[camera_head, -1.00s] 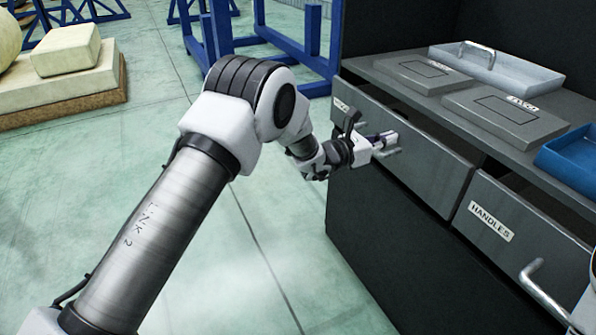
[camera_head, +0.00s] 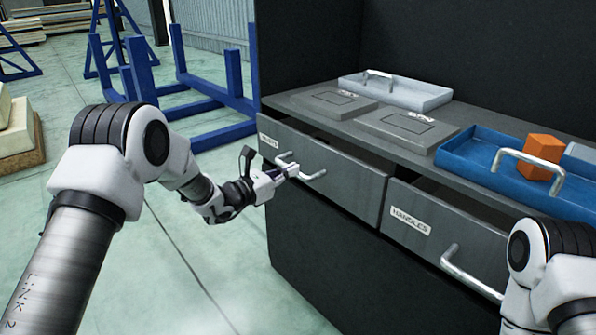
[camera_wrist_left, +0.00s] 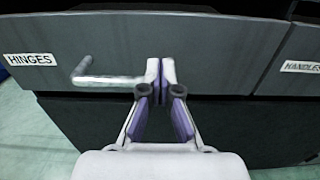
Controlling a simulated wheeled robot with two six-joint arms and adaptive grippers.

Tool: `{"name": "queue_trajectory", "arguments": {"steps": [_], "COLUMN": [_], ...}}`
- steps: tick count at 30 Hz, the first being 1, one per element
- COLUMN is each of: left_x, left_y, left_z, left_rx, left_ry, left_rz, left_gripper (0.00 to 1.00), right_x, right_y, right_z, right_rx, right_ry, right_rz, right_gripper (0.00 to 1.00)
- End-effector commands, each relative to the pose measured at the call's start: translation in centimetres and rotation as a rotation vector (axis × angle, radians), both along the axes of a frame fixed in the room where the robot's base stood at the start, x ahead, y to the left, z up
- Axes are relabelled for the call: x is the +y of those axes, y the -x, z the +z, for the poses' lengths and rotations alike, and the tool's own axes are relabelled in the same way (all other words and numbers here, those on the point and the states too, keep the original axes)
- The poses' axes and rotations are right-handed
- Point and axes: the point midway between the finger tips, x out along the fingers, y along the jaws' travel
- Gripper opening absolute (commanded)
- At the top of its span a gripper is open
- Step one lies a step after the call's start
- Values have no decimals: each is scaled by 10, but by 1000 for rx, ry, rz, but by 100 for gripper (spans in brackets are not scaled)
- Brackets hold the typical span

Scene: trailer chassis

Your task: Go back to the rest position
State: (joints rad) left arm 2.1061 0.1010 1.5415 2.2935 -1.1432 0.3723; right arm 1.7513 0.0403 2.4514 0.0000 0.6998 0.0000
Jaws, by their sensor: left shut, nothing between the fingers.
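My left gripper (camera_head: 284,172) is in front of the left drawer (camera_head: 345,178), by its metal handle (camera_head: 312,177). In the left wrist view my left gripper (camera_wrist_left: 160,68) is shut with nothing between its fingers. The bar of the handle (camera_wrist_left: 108,80) runs behind the fingertips to the left; I cannot tell whether they touch it. The drawer carries a HINGES label (camera_wrist_left: 30,59). Part of my right arm shows at the lower right of the head view, but its gripper is out of view.
The HANDLES drawer (camera_head: 440,232) beside it stands partly open. On the cabinet top are a grey tray (camera_head: 420,97), two grey flat lids (camera_head: 408,126), and a blue tray (camera_head: 478,172) holding an orange block (camera_head: 540,155). A blue frame (camera_head: 195,95) stands behind.

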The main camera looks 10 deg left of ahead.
Motion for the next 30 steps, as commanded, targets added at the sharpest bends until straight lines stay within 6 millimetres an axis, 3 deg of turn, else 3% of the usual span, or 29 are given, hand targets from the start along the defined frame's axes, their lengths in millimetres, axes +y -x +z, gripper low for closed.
{"name": "queue_trajectory", "arguments": {"steps": [4,10,14,16,20,24,26,27,30], "left_x": [25,37,27,9,-26,-44,-42,-38,-14], "left_y": [30,49,62,88,166,272,322,356,442], "left_z": [-1,-8,-57,-96,-175,-246,-269,-283,-307], "left_rx": [9,14,92,174,378,581,650,688,744], "left_ry": [3,0,-11,-27,-151,-350,-451,-523,-725], "left_rz": [4,2,-19,-78,-284,-550,-680,-773,-1036], "left_gripper": [0,0,0,0,0,0,0,0,0], "right_x": [0,0,0,0,0,0,0,0,0], "right_y": [0,0,0,0,0,0,0,0,0], "right_z": [10,12,12,12,12,12,12,12,12], "right_rx": [-1,0,0,0,0,0,0,0,0], "right_ry": [0,0,0,0,0,0,0,0,0], "right_rz": [1,0,0,0,0,0,0,0,0], "right_gripper": [76,76,76,76,76,76,76,76,76]}}
